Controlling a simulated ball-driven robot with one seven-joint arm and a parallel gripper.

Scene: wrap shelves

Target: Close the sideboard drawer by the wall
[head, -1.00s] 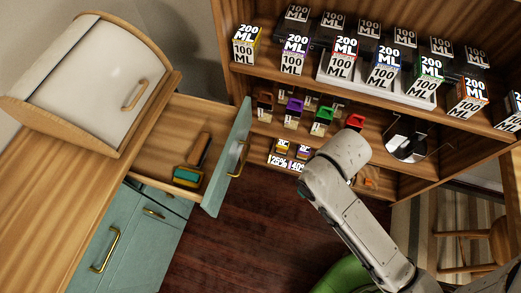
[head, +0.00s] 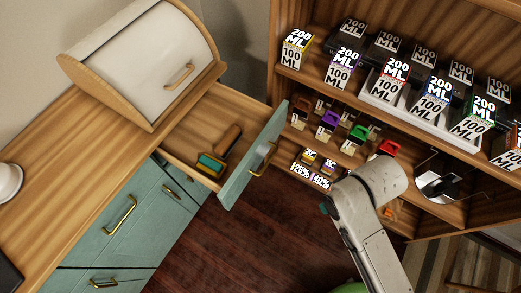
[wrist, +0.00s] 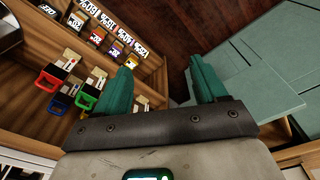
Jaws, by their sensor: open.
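The sideboard drawer (head: 250,157) is pulled out, with its teal front and brass handle facing the shelf unit. A brush-like tool with a wooden handle and teal end (head: 218,152) lies inside it. The teal sideboard (head: 120,225) has a wooden top. In the wrist view my gripper (wrist: 162,82) has two teal fingers spread apart with nothing between them. Teal panels (wrist: 255,75) show to the right of the fingers, apart from them. In the head view my arm reaches up at the lower right, clear of the drawer, and the fingers are mostly hidden.
A bread box (head: 150,60) with a white roll front stands on the sideboard. A wooden shelf unit (head: 420,215) holds labelled boxes and coloured clips near my arm. Dark floor (head: 235,245) is free between drawer and arm. A white object (head: 10,182) sits at the left edge.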

